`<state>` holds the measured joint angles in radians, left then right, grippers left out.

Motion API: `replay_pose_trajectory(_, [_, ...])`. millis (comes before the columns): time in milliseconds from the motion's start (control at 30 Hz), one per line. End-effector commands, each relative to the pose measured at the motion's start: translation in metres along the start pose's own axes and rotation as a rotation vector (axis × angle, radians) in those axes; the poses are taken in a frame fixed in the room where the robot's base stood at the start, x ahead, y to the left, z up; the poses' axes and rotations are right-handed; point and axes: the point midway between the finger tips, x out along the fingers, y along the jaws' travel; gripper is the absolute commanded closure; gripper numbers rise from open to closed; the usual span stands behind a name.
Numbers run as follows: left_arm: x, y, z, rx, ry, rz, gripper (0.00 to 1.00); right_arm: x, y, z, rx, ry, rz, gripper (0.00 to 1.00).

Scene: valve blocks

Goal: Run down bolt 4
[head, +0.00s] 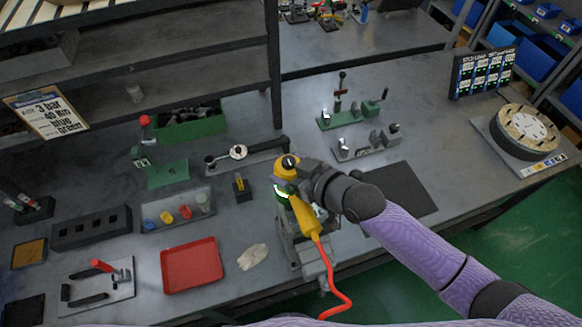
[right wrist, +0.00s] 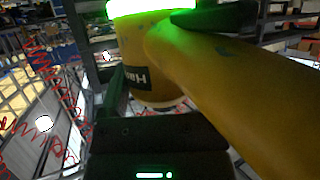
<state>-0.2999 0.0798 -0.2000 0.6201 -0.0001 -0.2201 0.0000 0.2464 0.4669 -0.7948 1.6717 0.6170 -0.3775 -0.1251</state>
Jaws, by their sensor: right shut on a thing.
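A yellow power tool (head: 304,218) with a red cable (head: 336,288) is in my right gripper (head: 290,192), left of the middle of the bench in the head view. A ring on the tool glows green. In the right wrist view the yellow tool body (right wrist: 235,95) fills much of the picture, between the gripper's fingers. A grey metal fixture or block (head: 310,262) stands below the tool. The tool and my arm cover much of it. Bolt 4 and the tool's tip cannot be made out. My left gripper is not in view.
A red tray (head: 191,265), a beige cloth (head: 252,257) and a tray of coloured parts (head: 160,217) lie to the left. A dark mat (head: 403,190) lies bare to the right. Clamp fixtures (head: 365,145) stand behind, and a round dial plate (head: 524,131) stands far right.

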Motion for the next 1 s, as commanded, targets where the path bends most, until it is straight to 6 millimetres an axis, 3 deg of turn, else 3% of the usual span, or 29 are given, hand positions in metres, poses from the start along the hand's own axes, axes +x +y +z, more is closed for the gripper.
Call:
replay_pose_trajectory(267, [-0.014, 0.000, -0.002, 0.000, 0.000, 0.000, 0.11, -0.006, 0.000, -0.016, -0.001, 0.009, 0.001, 1.00])
replay_pose_trajectory(633, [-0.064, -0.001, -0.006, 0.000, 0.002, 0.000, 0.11, -0.027, 0.000, -0.063, -0.003, 0.010, 0.001, 1.00])
replay_pose_trajectory(1000, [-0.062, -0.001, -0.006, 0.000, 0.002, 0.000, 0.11, -0.026, 0.000, -0.061, -0.002, 0.009, 0.001, 1.00])
